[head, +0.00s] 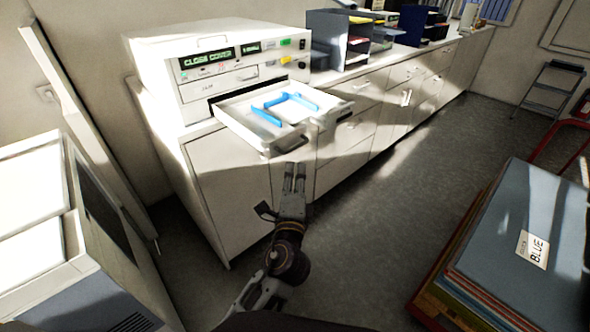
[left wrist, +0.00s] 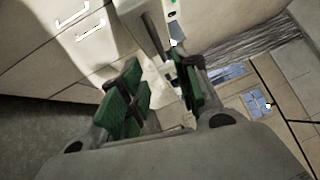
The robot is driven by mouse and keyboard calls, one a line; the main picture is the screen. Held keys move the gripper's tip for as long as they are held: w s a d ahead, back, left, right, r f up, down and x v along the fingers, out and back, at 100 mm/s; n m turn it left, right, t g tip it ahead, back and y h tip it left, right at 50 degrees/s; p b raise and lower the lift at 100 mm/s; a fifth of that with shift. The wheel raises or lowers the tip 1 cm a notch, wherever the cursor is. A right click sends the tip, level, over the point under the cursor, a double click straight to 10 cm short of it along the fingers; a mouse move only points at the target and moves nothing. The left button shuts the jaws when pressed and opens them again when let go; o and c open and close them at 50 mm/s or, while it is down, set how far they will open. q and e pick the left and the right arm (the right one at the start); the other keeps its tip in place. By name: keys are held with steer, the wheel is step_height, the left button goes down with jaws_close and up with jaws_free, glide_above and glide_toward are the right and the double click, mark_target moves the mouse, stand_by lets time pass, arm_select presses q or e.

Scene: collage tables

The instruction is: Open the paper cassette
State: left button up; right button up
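The white printer (head: 222,72) stands on a cabinet at the left in the head view, its display reading "CLOSE COVER". Its paper cassette (head: 240,124) is drawn out of the front slot, with blue guides (head: 284,107) inside and a handle (head: 289,146) on its front. My left gripper (head: 295,166) is just below and in front of that handle, fingers pointing toward the cassette. In the left wrist view its green-padded fingers (left wrist: 158,98) stand apart, with nothing seen held between them. Whether a fingertip touches the handle cannot be told. My right gripper is not in view.
A long row of white cabinets (head: 405,92) runs back along the wall, with dark paper sorters (head: 340,40) on top. A stack of large coloured boards (head: 510,240) stands at the right. A step stool (head: 552,90) is at the back right. The floor between is clear.

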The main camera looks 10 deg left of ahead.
arm_select(q)
steer(key=shift+s+d+f, duration=0.1)
steer(key=shift+s, duration=0.5)
steer(key=shift+s+d+f, duration=0.1)
steer(key=shift+s, duration=0.45)
